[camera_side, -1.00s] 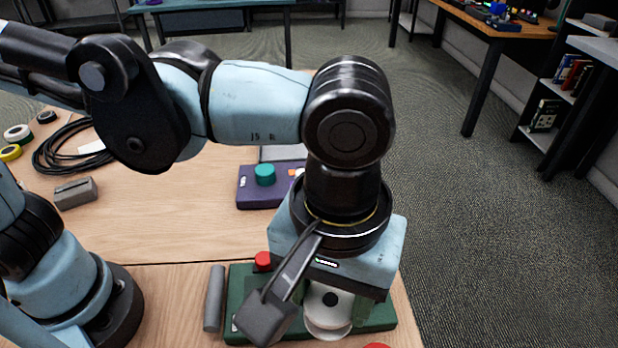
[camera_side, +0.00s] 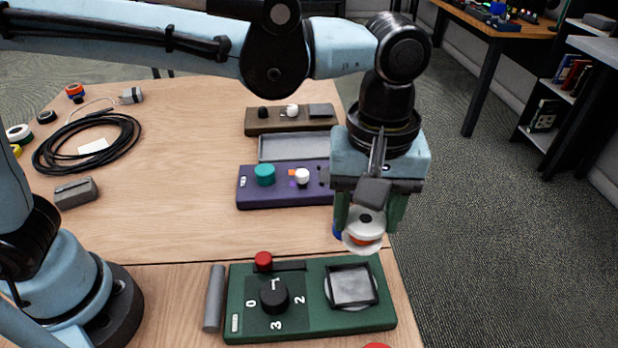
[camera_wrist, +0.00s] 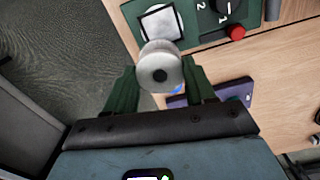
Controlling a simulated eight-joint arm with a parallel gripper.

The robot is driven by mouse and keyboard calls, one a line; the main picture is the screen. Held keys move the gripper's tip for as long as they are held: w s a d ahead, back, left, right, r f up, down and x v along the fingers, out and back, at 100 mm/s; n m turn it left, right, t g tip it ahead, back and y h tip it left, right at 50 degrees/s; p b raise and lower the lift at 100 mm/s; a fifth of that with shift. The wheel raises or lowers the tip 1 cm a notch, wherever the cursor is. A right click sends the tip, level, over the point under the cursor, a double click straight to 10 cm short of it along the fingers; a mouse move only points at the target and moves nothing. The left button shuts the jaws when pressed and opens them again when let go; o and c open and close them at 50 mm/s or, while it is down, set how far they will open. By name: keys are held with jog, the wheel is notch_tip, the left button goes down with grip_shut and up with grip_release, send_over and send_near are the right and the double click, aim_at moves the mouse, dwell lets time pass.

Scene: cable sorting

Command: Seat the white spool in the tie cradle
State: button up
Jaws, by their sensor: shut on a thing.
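My gripper (camera_side: 370,222) is shut on the white spool (camera_side: 362,220) and holds it in the air behind the green panel (camera_side: 315,325). In the wrist view the spool (camera_wrist: 160,66) sits between the two green fingers (camera_wrist: 160,82), its round end with a dark centre hole facing the camera. A square dark frame (camera_side: 351,285) over a pale round plate lies on the right of the green panel. I cannot tell whether this frame is the tie cradle.
The green panel also carries a black numbered knob (camera_side: 274,295) and a red button (camera_side: 263,261). Behind stand a purple panel (camera_side: 262,199), a grey tray (camera_side: 290,148) and a brown panel (camera_side: 262,127). Blue and orange bits show by the spool, partly hidden. Coiled black cable (camera_side: 88,163) lies left.

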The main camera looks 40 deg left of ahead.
jog(key=shift+w+a+f+n, duration=0.95)
jog(key=shift+w+a+f, duration=0.2)
jog(key=shift+w+a, duration=1.8)
jog(key=shift+w+a+f+n, duration=0.9)
jog(key=shift+w+a+f, duration=0.3)
jog(key=shift+w+a, duration=1.75)
jog(key=shift+w+a+f+n, duration=0.95)
jog(key=shift+w+a+f, duration=0.2)
jog(key=shift+w+a, duration=1.75)
jog(key=shift+w+f, duration=0.1)
jog(key=shift+f, duration=1.65)
jog(key=o, duration=1.5)
jog(key=shift+r, duration=0.1)
notch_tip(320, 180, up, 7)
